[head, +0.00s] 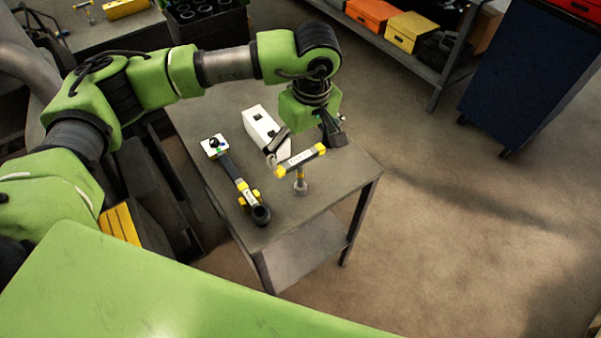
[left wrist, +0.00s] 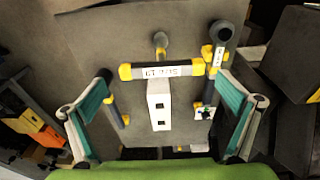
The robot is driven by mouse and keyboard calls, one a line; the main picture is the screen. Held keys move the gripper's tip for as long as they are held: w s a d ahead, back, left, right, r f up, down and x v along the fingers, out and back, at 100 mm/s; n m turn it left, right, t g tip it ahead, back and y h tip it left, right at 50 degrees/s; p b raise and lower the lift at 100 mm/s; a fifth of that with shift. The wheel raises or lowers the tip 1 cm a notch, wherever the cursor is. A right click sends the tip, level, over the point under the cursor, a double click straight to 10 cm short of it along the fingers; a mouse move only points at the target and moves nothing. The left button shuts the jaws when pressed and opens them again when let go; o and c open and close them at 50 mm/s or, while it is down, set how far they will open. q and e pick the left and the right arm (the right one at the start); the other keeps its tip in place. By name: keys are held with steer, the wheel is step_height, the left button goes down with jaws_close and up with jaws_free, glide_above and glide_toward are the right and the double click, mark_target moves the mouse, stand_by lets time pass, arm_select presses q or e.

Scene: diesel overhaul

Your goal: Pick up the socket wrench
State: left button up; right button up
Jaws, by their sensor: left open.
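A T-shaped tool, which looks like the socket wrench (head: 300,160), has a labelled grey crossbar with yellow ends and a shaft ending in a round foot on the grey table (head: 350,178). In the left wrist view the socket wrench (left wrist: 162,71) lies crosswise between the fingers, towards the upper part of the picture. My left gripper (head: 305,136) points down over the table, just behind the crossbar in the head view. In the left wrist view the left gripper (left wrist: 160,108) is wide open, with nothing held between its green-lined pads. My right gripper is not in view.
A white box (head: 259,124) stands close behind the crossbar. A long dark tool with yellow parts and a ring end (head: 240,184) lies to its left. Another grey-yellow tool (left wrist: 117,112) lies near one finger in the left wrist view. Open floor lies right of the table.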

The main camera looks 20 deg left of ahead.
mark_target(300, 157)
arm_select(q)
steer(key=shift+a+f+p, duration=0.25)
steer(key=shift+f+p, duration=0.55)
steer(key=shift+p, duration=0.15)
steer(key=f, duration=0.1)
steer(key=f+p, duration=0.1)
steer(key=f, duration=0.1)
steer(key=shift+w+a, duration=0.2)
steer(key=shift+f, duration=0.1)
steer(key=c, duration=1.4)
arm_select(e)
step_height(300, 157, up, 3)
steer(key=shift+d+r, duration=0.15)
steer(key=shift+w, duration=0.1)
